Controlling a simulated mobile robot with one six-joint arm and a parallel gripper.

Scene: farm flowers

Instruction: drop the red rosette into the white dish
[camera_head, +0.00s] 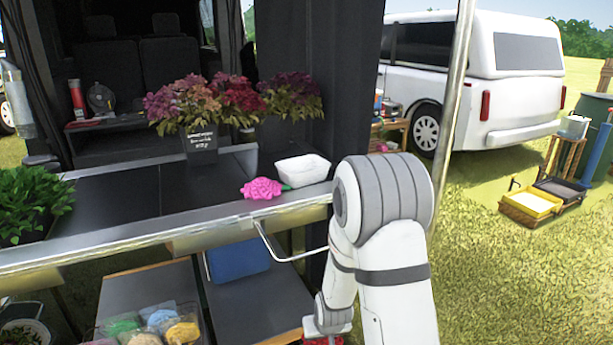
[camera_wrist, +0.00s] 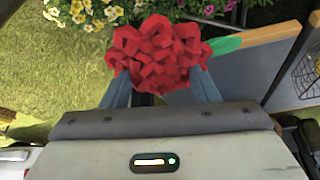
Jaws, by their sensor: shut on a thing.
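The red rosette (camera_wrist: 158,50) is held between the two fingers of my gripper (camera_wrist: 160,82) in the wrist view, with a green leaf at its right. In the head view only a bit of red (camera_head: 322,341) shows at the bottom edge, below my gripper (camera_head: 325,331), which is low beside the counter and beneath its height. The white dish (camera_head: 303,170) stands on the counter near its right front corner, up from my gripper.
A pink rosette (camera_head: 262,188) lies on the counter (camera_head: 120,192) against the dish's left side. Potted flowers (camera_head: 202,140) stand behind. A bent metal rail (camera_head: 275,252) juts below the counter edge. A lower shelf (camera_head: 250,300) and a tub of coloured bundles (camera_head: 150,325) are below.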

